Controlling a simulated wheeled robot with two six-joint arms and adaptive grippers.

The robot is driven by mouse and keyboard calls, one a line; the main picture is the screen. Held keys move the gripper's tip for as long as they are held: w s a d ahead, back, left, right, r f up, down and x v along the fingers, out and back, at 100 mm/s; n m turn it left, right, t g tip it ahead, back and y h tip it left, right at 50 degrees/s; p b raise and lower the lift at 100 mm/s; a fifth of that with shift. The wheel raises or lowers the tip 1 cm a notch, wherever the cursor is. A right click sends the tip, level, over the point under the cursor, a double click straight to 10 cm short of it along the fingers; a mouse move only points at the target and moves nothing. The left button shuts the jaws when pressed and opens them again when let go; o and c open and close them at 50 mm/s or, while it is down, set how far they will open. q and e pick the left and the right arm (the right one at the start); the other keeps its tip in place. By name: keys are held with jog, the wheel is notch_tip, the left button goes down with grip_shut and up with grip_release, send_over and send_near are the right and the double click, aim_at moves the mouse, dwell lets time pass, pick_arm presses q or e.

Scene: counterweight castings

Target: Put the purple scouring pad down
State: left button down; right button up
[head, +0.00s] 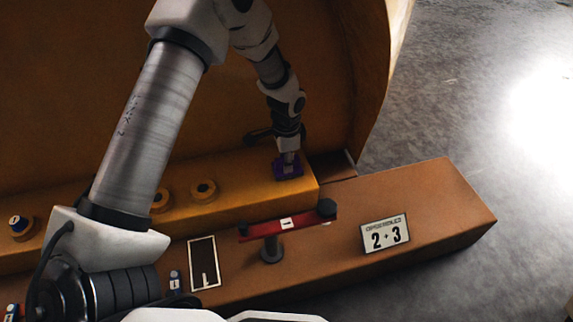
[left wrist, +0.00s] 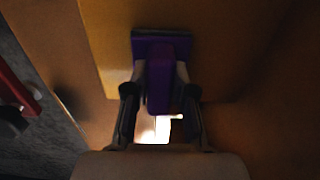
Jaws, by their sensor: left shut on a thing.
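The purple scouring pad (head: 289,172) is at the right end of the raised orange ledge (head: 240,187) in the head view. I cannot tell whether it touches the ledge or hangs just above it. My left gripper (head: 288,158) points down and is shut on the pad. In the left wrist view the pad (left wrist: 162,48) shows a flat purple plate with a raised purple block, and the fingers of my left gripper (left wrist: 160,82) close on either side of the block. My right gripper is not in view.
Grey floor (head: 460,100) lies to the right.

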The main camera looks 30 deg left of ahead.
pick_arm(q)
jog(key=c, duration=1)
grip_release()
jog(key=shift+f, duration=0.1)
notch_tip(320, 180, up, 12)
jog(key=p, duration=0.7)
